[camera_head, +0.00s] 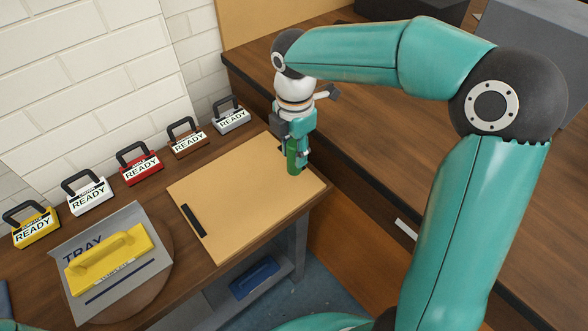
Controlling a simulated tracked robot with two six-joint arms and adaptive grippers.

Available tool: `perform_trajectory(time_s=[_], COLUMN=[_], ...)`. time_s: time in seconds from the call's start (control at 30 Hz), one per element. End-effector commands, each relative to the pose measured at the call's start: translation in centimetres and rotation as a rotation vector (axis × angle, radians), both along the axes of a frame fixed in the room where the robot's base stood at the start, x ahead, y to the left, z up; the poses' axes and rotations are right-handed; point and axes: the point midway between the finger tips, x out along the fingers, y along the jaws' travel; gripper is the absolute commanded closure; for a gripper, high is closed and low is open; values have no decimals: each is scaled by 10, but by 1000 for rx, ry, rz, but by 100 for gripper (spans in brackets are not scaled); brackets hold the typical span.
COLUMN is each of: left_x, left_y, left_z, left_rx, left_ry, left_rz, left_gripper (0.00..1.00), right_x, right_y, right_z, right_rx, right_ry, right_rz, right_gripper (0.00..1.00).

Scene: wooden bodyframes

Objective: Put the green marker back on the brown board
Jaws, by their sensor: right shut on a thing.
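The brown board (240,185) lies flat on the wooden table, light tan in colour. My right gripper (297,150) points down over the board's far right part and is shut on the green marker (294,160). The green marker is held about upright. Its lower end shows against the board, and I cannot tell whether it touches. The gripper fingers hide part of the marker. My left gripper is not in view.
A black bar (194,220) lies on the board's left part. A grey tray (70,291) with a yellow handled block (110,257) is at the left. Several READY blocks, one red (141,168), line the white brick wall. A blue object (254,278) sits on a lower shelf.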

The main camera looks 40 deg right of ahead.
Motion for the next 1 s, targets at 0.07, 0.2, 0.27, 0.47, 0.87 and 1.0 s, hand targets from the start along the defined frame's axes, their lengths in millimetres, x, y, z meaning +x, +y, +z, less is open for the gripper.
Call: perform_trajectory(time_s=[0.07, 0.2, 0.27, 0.47, 0.87, 1.0], left_x=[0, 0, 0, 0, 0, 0], left_y=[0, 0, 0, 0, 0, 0], left_z=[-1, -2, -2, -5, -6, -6], left_rx=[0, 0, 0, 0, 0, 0], left_ry=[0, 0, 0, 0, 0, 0], left_rz=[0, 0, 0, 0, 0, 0], left_gripper=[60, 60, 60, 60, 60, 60], right_x=[0, 0, -1, -1, 0, 0], right_y=[0, -1, -1, -1, -1, -1], right_z=[-11, -19, -24, -52, -61, -61], right_rx=[0, 0, 0, 0, 0, 0], right_ry=[1, 0, 2, 2, -1, -1], right_rz=[-1, -3, -3, -3, -3, -3], right_gripper=[100, 100, 100, 100, 100, 52])
